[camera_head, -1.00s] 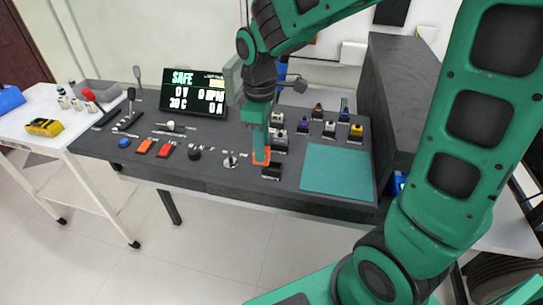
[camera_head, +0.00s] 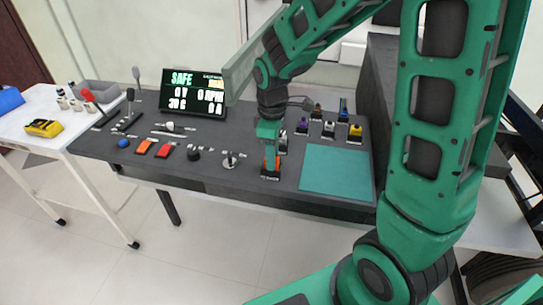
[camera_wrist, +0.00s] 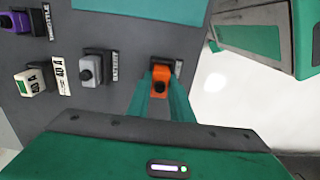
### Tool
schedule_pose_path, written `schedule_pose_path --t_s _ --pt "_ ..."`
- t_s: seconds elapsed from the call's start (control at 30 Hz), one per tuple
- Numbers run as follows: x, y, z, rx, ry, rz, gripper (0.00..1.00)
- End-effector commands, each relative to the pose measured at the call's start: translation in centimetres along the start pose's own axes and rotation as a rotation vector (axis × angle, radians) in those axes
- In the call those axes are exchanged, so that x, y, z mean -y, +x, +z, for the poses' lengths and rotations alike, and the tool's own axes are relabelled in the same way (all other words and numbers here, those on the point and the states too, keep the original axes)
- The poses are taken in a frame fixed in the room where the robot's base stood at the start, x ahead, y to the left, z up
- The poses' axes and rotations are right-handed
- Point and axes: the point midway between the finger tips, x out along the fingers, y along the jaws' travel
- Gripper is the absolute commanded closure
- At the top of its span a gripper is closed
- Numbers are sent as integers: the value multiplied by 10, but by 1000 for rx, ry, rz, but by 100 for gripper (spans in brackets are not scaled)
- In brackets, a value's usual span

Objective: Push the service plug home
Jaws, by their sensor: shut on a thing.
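The orange service plug (camera_wrist: 160,82) is between the fingers of my gripper (camera_wrist: 160,90) in the wrist view. It sits at a black socket block (camera_wrist: 179,66) near the front edge of the bench.
A grey plug in a socket (camera_wrist: 89,68) stands beside it, with white and purple ones (camera_wrist: 22,22) further left. A teal mat (camera_head: 335,170) lies to the right. The display (camera_head: 193,93) reads SAFE. Switches and buttons fill the bench's left side.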

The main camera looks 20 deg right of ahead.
Motion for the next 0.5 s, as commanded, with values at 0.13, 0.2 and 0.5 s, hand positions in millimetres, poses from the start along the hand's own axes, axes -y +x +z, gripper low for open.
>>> schedule_pose_path --t_s 0.13,0.2,0.5 --pt "0 3 0 0 0 0 100" --pt "0 5 0 0 0 0 100" --pt "1 11 2 4 0 -7 62"
